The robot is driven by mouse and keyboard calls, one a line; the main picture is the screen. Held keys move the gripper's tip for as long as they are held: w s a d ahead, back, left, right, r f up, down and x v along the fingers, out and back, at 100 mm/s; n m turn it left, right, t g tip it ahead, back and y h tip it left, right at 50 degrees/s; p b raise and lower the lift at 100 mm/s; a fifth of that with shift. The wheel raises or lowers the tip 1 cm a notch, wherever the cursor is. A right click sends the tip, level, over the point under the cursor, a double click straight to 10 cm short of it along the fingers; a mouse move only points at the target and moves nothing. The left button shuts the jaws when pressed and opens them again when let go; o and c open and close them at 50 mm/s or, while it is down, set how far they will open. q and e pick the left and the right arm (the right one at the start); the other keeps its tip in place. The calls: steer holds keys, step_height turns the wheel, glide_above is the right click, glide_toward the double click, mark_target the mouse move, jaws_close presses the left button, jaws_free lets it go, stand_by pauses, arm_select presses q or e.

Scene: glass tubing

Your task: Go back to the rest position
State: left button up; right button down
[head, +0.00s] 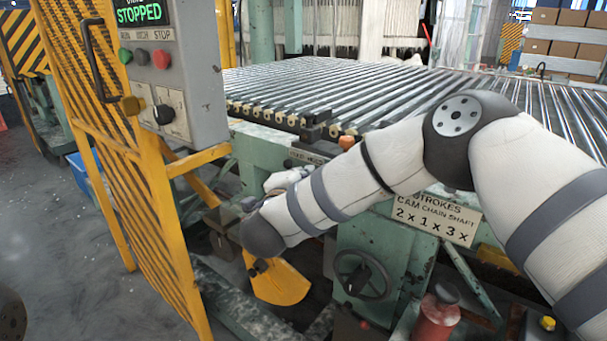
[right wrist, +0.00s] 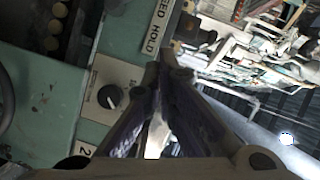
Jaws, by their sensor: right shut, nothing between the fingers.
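My right arm comes in from the right in the head view and bends down and left to a dark joint in front of the green machine. My right gripper is mostly hidden behind the forearm there. In the right wrist view the right gripper (right wrist: 176,62) shows clearly. Its two dark fingers come together at the tips, shut and empty. A plate lettered HOLD (right wrist: 162,25) is close by the fingertips, and a black rotary knob (right wrist: 110,96) on a pale plate is left of the fingers. I cannot tell whether the fingers touch the panel. My left gripper is not in view.
A yellow striped guard (head: 125,200) and grey control box (head: 180,75) reading STOPPED stand left of the arm. The roller bed (head: 310,85) lies behind it. A black handwheel (head: 363,274) and red container (head: 436,318) are below the forearm. Open floor (head: 60,240) lies left.

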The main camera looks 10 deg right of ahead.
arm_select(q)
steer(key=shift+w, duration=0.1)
arm_select(e)
steer(key=shift+s+a, duration=0.2)
steer(key=shift+s, duration=0.05)
steer(key=shift+f, duration=0.1)
steer(key=s+a+f+n+g+y, duration=0.1)
steer(key=s+f+n+g+y, duration=0.25)
steer(key=s+f+n, duration=0.6)
steer(key=s+a+f+n+g+y, duration=0.15)
steer(key=s+f+n+y, duration=0.25)
steer(key=s+f, duration=0.95)
steer(key=s+d+f+n+g+p, duration=0.1)
steer(key=s+d+f+n+g, duration=0.3)
steer(key=s+f, duration=0.65)
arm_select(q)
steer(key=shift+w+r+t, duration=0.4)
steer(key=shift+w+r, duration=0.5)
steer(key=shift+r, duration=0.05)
arm_select(e)
steer(key=s+d+r+n+g, duration=0.1)
steer(key=s+d+r+g, duration=0.1)
steer(key=s, duration=0.9)
steer(key=s+d+r+n+g, duration=0.1)
steer(key=s+d+g, duration=0.3)
steer(key=s, duration=0.7)
steer(key=shift+s+r+g, duration=0.25)
steer(key=shift+r+g, duration=0.25)
steer(key=shift+g, duration=0.5)
steer(key=shift+w+d, duration=0.1)
